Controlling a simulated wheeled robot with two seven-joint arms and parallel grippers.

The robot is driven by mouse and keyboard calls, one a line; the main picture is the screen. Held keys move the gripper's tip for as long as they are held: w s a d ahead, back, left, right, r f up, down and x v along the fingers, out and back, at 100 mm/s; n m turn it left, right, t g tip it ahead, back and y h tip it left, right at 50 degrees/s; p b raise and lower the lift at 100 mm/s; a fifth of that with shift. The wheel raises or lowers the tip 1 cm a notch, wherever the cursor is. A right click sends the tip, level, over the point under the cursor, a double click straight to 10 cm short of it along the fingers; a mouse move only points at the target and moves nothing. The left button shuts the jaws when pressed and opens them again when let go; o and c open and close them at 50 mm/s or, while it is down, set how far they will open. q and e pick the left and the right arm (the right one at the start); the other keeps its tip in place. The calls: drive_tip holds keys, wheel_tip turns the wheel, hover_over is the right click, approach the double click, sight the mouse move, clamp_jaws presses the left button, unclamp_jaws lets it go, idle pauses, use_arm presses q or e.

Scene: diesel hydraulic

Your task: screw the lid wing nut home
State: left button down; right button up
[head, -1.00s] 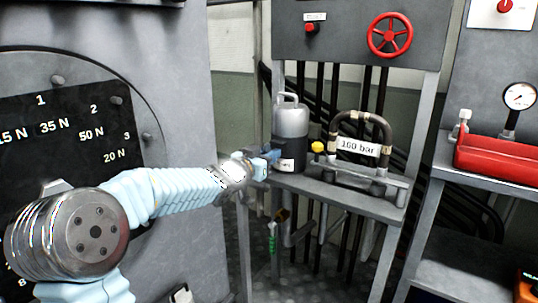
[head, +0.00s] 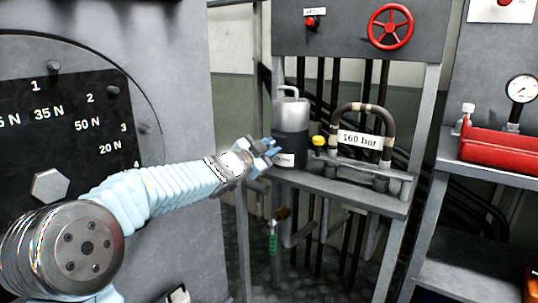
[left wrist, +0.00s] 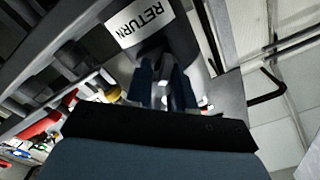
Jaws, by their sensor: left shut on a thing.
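My left gripper (head: 272,147) is in front of the left side of a canister (head: 291,112) with a grey top, dark lower body and handle. In the left wrist view its two dark blue fingers (left wrist: 162,82) point toward the dark canister body below the RETURN label (left wrist: 140,20). The fingers are shut on a small grey part between them. It is mostly hidden, so I cannot make out its shape or confirm that it is the wing nut. No lid wing nut shows clearly elsewhere. My right gripper is out of view.
The canister stands on a grey metal shelf (head: 345,190). Beside it are a yellow cap (head: 319,141) and a curved hose with a 160 bar tag (head: 360,139). A grey panel with force labels (head: 180,60) stands close on the left. A red box (head: 500,152) lies right.

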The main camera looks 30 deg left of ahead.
use_arm(q)
drive_tip(key=m+b, duration=0.2)
drive_tip(key=m, duration=0.4)
drive_tip(key=shift+f+b, duration=0.15)
drive_tip(key=shift+b, duration=0.15)
drive_tip(key=shift+m+b, duration=0.55)
drive_tip(key=shift+m, duration=1.35)
drive_tip(key=c, duration=1)
unclamp_jaws()
